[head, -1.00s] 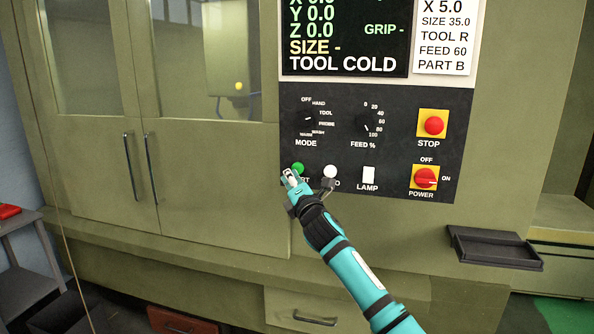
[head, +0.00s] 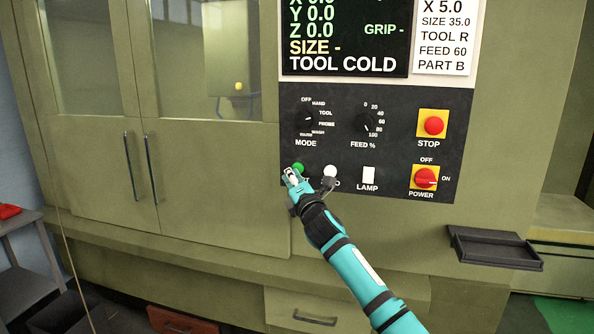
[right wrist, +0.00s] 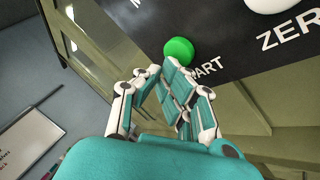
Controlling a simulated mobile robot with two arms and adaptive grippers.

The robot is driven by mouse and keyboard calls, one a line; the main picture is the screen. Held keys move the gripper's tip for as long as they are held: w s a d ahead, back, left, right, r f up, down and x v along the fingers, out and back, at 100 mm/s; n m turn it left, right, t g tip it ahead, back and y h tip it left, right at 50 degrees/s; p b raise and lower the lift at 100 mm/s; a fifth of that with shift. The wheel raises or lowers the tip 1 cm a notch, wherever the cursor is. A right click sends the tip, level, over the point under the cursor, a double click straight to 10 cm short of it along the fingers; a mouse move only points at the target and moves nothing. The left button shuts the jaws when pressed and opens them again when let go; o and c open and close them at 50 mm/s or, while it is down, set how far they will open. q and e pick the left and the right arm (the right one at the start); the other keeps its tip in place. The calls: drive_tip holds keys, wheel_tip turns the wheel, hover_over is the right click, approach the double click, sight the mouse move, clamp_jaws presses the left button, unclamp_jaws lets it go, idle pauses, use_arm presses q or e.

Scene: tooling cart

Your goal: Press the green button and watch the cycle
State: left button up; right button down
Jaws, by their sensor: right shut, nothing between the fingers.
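The green button (head: 299,168) sits at the lower left of the black control panel (head: 340,98), above a partly hidden label ending in "ART". My right gripper (head: 290,175) is shut and empty, with its fingertips just at the lower left of the button. In the right wrist view the green button (right wrist: 178,51) shows just beyond the fingertips (right wrist: 165,66); I cannot tell whether they touch it. The screen (head: 345,40) reads "TOOL COLD", "SIZE -" and "GRIP -". My left gripper is not in view.
A white button (head: 330,171) marked ZERO is close to the right of the green one. The lamp switch (head: 369,174), red stop button (head: 433,125) and red power knob (head: 425,177) are further right. Cabinet door handles (head: 130,165) stand to the left. A dark tray (head: 495,247) juts out at lower right.

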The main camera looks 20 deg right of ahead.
drive_tip(key=shift+w+d+r, duration=0.1)
drive_tip(key=shift+w+d, duration=0.25)
drive_tip(key=shift+w, duration=0.15)
idle(1.2)
drive_tip(key=shift+s, duration=0.1)
drive_tip(key=shift+s+a+p, duration=0.3)
drive_tip(key=shift+s+a, duration=0.15)
drive_tip(key=shift+s, duration=0.3)
drive_tip(key=shift+f, duration=0.2)
